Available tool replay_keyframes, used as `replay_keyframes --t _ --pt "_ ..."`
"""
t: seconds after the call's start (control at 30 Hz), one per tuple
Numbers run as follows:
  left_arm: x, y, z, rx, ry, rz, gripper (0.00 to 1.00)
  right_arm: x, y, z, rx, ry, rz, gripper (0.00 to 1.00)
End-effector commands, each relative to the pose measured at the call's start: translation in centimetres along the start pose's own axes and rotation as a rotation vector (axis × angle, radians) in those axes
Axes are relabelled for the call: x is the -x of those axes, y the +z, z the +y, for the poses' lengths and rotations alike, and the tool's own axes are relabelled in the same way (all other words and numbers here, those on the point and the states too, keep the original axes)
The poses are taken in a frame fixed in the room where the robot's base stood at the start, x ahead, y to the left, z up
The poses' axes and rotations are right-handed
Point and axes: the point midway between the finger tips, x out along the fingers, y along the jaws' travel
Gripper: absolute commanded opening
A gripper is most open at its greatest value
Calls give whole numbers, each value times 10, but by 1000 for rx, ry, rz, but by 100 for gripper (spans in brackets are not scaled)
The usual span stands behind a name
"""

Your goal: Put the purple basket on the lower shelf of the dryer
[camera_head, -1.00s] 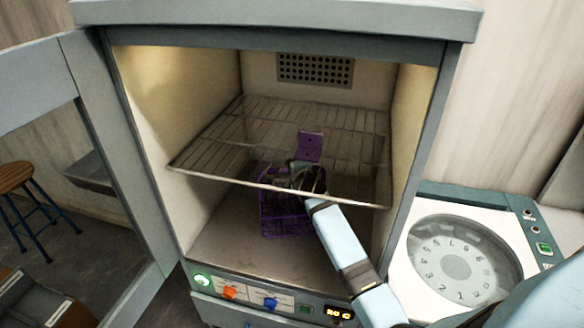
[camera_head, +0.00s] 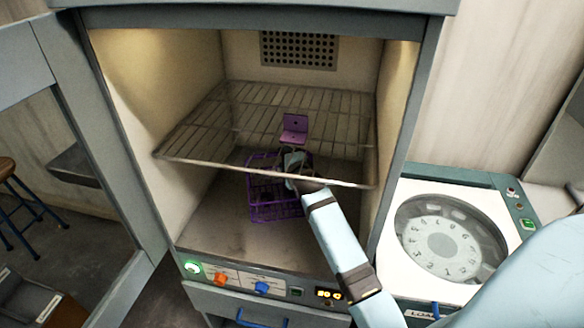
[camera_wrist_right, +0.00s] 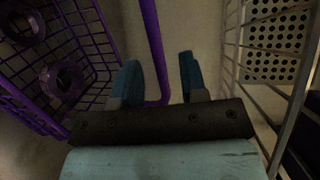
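The purple wire basket (camera_head: 268,200) is inside the dryer, below the wire shelf (camera_head: 215,110), at the dryer's floor (camera_head: 215,232). Whether it rests fully on the floor is hard to tell. Its purple hanger plate (camera_head: 294,126) shows higher up, seen through the wire shelf. My right gripper (camera_head: 294,163) reaches in under the wire shelf's front edge. In the right wrist view, its two blue fingers (camera_wrist_right: 162,85) are apart, with a purple rod (camera_wrist_right: 153,45) of the basket between them. A gap shows between the rod and the right finger. My left gripper is out of view.
The dryer door (camera_head: 95,120) stands open at the left. The wire shelf's front rail (camera_head: 255,174) lies close above my right gripper and forearm. A control panel (camera_head: 240,280) runs below the opening. A white machine with a round lid (camera_head: 450,240) stands at the right. A stool (camera_head: 8,180) is far left.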

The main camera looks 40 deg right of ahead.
Motion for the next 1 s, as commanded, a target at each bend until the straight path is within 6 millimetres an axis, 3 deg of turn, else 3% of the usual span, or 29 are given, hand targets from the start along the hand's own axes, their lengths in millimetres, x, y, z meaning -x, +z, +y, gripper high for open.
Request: replay_keyframes --t 0.2,0.4,0.53,0.67,0.8,0.9,1.0 --pt "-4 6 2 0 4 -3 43 43 0 1 -2 -1 0 40" --pt "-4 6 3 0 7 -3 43 60 1 2 12 2 -2 40" --pt "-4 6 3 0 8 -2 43 73 10 25 145 26 -33 40" --pt "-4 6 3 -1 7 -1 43 108 37 86 502 74 -138 40" --pt "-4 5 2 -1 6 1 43 176 73 170 996 87 -331 40" --pt "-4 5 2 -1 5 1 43 230 94 220 1291 54 -475 40" --pt "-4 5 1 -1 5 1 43 279 110 255 1510 2 -596 40"
